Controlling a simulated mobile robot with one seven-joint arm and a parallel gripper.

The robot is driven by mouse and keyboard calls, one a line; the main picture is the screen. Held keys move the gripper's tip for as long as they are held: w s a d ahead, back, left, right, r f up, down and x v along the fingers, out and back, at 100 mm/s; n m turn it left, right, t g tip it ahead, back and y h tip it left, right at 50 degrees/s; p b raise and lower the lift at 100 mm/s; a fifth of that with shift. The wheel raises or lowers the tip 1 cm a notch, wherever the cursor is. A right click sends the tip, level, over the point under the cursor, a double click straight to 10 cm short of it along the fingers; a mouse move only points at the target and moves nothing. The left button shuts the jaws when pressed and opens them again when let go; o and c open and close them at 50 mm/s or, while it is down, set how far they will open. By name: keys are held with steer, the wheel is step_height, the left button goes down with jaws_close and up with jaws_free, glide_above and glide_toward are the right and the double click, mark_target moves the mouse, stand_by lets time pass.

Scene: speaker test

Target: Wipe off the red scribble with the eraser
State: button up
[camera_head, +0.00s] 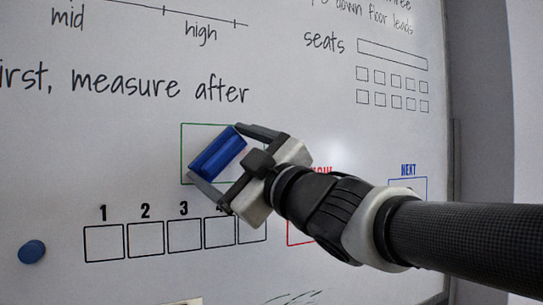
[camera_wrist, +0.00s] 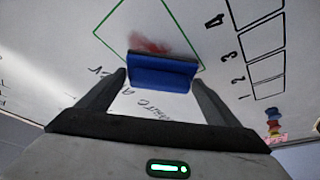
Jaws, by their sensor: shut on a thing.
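My gripper (camera_head: 213,155) is shut on a blue eraser (camera_head: 218,152), held between its two fingers in front of the whiteboard (camera_head: 120,180). The eraser also shows in the wrist view (camera_wrist: 162,73). The red scribble (camera_wrist: 148,46) is a smudgy red patch in the wrist view, right beside the eraser's edge and inside a green outlined box (camera_wrist: 120,5). In the head view the gripper and eraser cover most of that box, and the scribble is mostly hidden. I cannot tell whether the eraser touches the board.
Numbered black squares (camera_head: 104,243) run below the green box. A round blue magnet (camera_head: 32,252) sits at the lower left. A red box (camera_head: 298,232) and a blue box labelled NEXT (camera_head: 408,188) lie to the right, the red one partly behind my arm. Handwriting fills the upper board.

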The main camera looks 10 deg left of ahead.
steer(key=shift+w+a, duration=0.5)
steer(key=shift+w, duration=0.25)
steer(key=shift+d, duration=0.1)
steer(key=shift+w+d+p, duration=1.25)
steer(key=shift+w+d, duration=0.7)
steer(key=shift+d, duration=1.15)
steer(key=shift+s+a+b, duration=0.55)
steer(key=shift+s+a, duration=0.1)
steer(key=shift+a, duration=0.45)
steer(key=shift+s+a+b, duration=0.5)
steer(key=shift+s+a, duration=0.15)
steer(key=shift+a, duration=0.4)
steer(key=shift+s+a+b, duration=0.55)
steer(key=shift+s+a, duration=0.1)
steer(key=shift+a, duration=0.45)
steer(key=shift+s+d+r, duration=0.1)
steer(key=shift+s+d, duration=0.35)
steer(key=shift+s, duration=0.25)
steer(key=shift+s+d, duration=0.45)
steer(key=shift+s, duration=0.2)
steer(key=shift+s+d, duration=0.4)
steer(key=shift+s, duration=0.2)
steer(key=shift+s+d, duration=0.35)
steer(key=shift+s, duration=0.25)
